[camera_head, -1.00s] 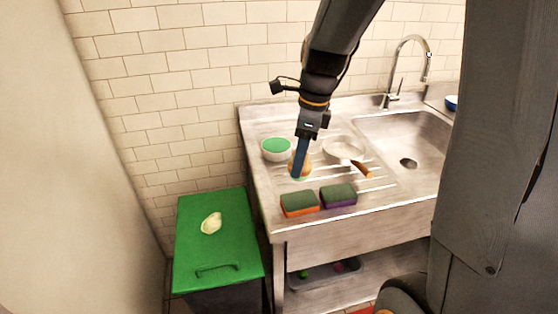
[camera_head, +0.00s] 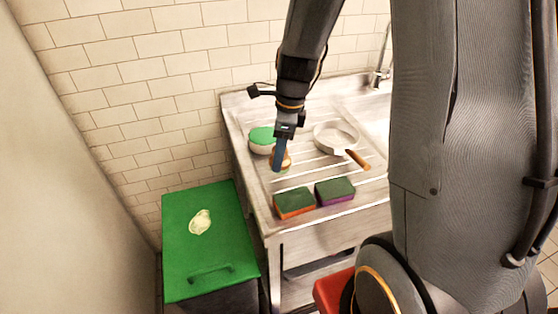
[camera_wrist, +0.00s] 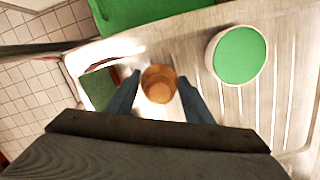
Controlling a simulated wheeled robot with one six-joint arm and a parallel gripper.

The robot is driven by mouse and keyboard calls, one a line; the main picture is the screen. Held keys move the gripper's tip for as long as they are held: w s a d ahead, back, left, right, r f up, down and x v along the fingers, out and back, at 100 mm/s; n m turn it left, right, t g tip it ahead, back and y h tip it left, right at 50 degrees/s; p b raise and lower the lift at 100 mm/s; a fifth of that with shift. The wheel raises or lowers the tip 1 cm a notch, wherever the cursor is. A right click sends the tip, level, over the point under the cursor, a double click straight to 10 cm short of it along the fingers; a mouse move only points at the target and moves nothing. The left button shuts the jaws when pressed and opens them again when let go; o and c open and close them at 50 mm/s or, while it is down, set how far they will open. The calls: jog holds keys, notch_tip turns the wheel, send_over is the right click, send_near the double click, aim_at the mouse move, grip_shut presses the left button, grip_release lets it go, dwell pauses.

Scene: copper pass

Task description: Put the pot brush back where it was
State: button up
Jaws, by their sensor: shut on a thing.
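My gripper (camera_head: 279,164) is over the ribbed drainboard, pointing down. It is shut on the pot brush (camera_head: 286,157), a light wooden round-topped piece partly hidden behind a blue finger. In the wrist view the brush's round brown top (camera_wrist: 158,84) sits between the two fingers of my gripper (camera_wrist: 158,92). Its lower end is mostly hidden, so I cannot tell whether it touches the drainboard (camera_head: 247,112). In the head view, the brush is just right of and in front of a white bowl with a green inside or top (camera_head: 262,137).
A pan (camera_head: 334,136) with a wooden handle lies to the right of the brush. An orange-and-green sponge (camera_head: 294,203) and a purple-and-green sponge (camera_head: 335,190) lie at the front edge. A green-lidded bin (camera_head: 190,260) with a pale item (camera_head: 200,222) on it stands left.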

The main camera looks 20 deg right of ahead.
jog(key=shift+f, duration=1.6)
jog(key=shift+f, duration=0.15)
jog(key=o, duration=1)
